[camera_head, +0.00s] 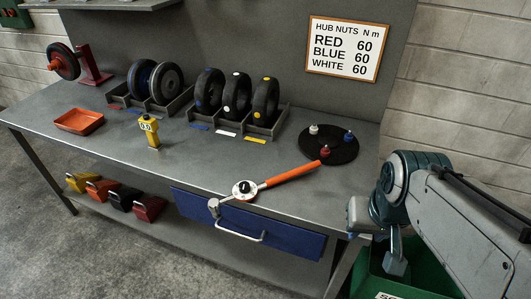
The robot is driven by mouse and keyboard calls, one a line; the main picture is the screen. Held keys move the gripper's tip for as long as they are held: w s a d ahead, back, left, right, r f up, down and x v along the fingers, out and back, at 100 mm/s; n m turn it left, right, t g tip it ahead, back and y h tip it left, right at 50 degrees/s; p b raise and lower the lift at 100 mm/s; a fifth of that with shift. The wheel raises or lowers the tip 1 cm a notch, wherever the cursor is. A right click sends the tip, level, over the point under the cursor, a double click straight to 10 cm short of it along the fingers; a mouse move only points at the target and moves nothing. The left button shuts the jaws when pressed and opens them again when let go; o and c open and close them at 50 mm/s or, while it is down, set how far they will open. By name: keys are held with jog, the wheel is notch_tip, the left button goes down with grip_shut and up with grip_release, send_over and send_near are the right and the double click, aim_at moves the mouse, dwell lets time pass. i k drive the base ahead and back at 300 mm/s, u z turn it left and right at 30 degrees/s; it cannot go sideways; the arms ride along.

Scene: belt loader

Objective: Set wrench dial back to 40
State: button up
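The wrench (290,174) lies on the workbench near its front edge, with an orange handle pointing to the back right and a metal head at the left end. Its round white dial (238,190) has a dark knob and a small red mark. The dial numbers are too small to read. My arm is at the right, and my gripper (395,262) hangs down low beside the bench's right end, apart from the wrench. Its fingers are too unclear to show whether they are open, and nothing is seen in them.
A yellow device (149,132) and an orange tray (79,121) stand left on the bench (190,178). Wheels sit in racks (262,131) behind. A black disc (343,151) with coloured nuts lies right. A blue drawer (290,236) is below; a green bin (370,284) stands beneath my arm.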

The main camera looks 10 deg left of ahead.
aim_at(244, 187)
jog(key=z, duration=0.05)
jog(key=k, duration=0.2)
jog(key=u, duration=1.4)
jog(key=i, duration=0.5)
jog(key=z, duration=0.05)
